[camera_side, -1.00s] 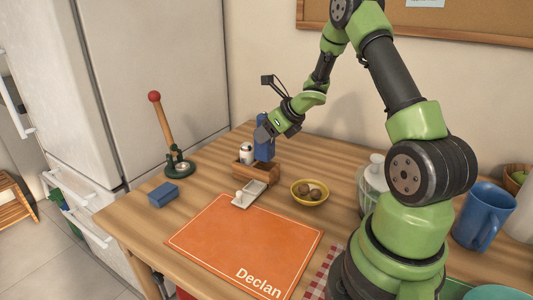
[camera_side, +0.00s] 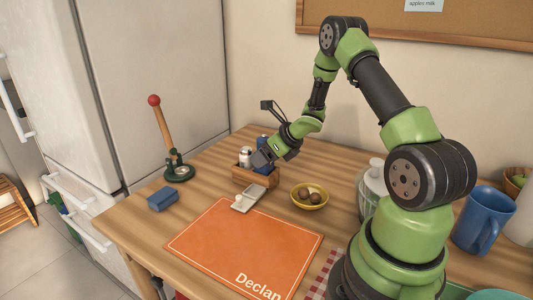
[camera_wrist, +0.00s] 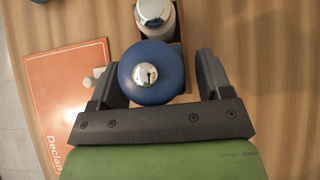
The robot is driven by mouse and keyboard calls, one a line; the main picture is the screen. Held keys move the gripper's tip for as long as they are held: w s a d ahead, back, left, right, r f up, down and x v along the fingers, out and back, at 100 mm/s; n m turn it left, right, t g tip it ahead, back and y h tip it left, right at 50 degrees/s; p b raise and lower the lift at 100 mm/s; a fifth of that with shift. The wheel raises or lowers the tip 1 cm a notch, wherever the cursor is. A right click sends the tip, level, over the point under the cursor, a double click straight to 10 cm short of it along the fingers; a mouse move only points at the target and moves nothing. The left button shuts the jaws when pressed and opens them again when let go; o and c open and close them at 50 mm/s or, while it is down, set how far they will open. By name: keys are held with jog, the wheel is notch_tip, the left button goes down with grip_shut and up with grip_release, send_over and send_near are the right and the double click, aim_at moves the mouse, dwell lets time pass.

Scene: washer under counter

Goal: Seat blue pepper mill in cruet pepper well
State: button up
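The blue pepper mill (camera_side: 263,141) stands upright at the right end of the wooden cruet (camera_side: 243,176). Its lower part is hidden by my gripper and the cruet wall, so I cannot see how deep it sits. The wrist view shows its round blue top (camera_wrist: 152,88) with a silver knob. My gripper (camera_side: 262,158) is low at the cruet, its fingers (camera_wrist: 160,78) on either side of the mill. A gap shows at the right finger, so it looks open. The white, silver-topped shaker (camera_side: 245,155) stands beside the mill in the cruet.
A small pale dish (camera_side: 246,202) lies before the cruet, with an orange mat (camera_side: 245,245) nearer. A yellow bowl (camera_side: 310,203) is at right, a blue block (camera_side: 162,202) at left, and a red-knobbed lever tool (camera_side: 165,130) behind it. A glass jar (camera_side: 371,195) stands near my base.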

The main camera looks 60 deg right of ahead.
jog(key=shift+r, duration=0.25)
jog(key=v, duration=1.1)
jog(key=s+a+r+m+h, duration=0.1)
jog(key=a+r+m+h, duration=0.25)
jog(key=r+m, duration=0.55)
jog(key=a+r+m+h, duration=0.2)
jog(key=a+r+m, duration=0.25)
jog(key=m, duration=0.85)
jog(key=s+a+m+g+y, duration=0.1)
jog(key=s+a+m+y, duration=0.2)
jog(key=s+a+m, duration=0.2)
jog(key=s+a+r+m+y, duration=0.1)
jog(key=s+a+m+y, duration=0.3)
jog(key=a+m, duration=0.7)
jog(key=shift+s+a+m+g, duration=0.15)
jog(key=shift+s+m+g, duration=0.25)
jog(key=shift+s+m, duration=0.7)
jog(key=shift+y, duration=0.25)
